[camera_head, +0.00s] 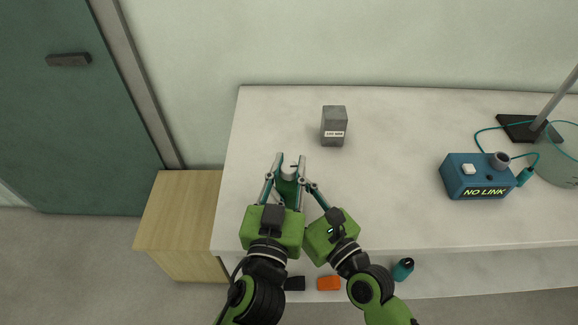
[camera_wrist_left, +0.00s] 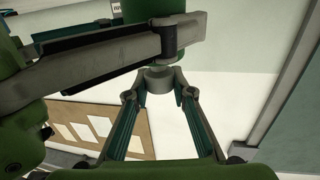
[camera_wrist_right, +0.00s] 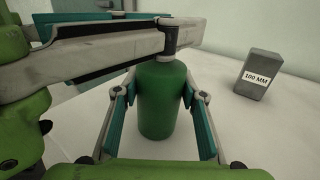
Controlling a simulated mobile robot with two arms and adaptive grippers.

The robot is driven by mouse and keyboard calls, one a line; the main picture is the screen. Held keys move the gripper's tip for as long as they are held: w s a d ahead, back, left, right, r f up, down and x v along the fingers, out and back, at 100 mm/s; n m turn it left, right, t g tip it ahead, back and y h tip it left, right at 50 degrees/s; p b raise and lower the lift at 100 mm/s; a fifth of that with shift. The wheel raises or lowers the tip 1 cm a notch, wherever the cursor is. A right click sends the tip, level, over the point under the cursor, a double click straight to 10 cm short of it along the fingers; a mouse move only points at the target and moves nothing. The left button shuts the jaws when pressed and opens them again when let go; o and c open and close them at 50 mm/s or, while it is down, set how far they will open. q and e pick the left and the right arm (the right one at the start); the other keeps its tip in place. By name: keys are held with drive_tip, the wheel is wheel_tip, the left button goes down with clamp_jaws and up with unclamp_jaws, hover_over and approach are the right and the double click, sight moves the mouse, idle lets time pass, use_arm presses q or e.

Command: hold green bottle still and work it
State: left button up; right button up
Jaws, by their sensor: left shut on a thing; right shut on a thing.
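The green bottle (camera_head: 286,190) stands at the left part of the white worktop, mostly hidden between my two grippers. Its green body (camera_wrist_right: 160,105) shows upright in the right wrist view. A pale grey cap (camera_head: 289,172) tops it. My left gripper (camera_head: 291,166) is the higher one and is shut on the cap, which shows between its fingers in the left wrist view (camera_wrist_left: 160,80). My right gripper (camera_wrist_right: 160,110) is shut on the green body, with a finger on each side. A linkage of the other gripper crosses close above in both wrist views, hiding part of the bottle's top.
A grey block (camera_head: 334,125) labelled 100 MM stands behind and right of the bottle. A blue box (camera_head: 476,177) reading NO LINK, with cables, sits further right. An orange piece (camera_head: 329,283) and a teal bottle (camera_head: 402,271) lie below the front edge. The middle worktop is clear.

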use_arm(q)
drive_tip(key=shift+r, duration=0.15)
drive_tip(key=o, duration=1.2)
drive_tip(key=shift+c, duration=0.2)
drive_tip(key=shift+s, duration=0.1)
drive_tip(key=shift+s+a+f, duration=0.15)
drive_tip(key=shift+s+f, duration=0.05)
drive_tip(key=shift+s, duration=0.4)
drive_tip(key=s+a, duration=0.2)
drive_tip(key=s, duration=0.8)
drive_tip(key=shift+s+r, duration=0.15)
drive_tip(key=shift+s, duration=0.05)
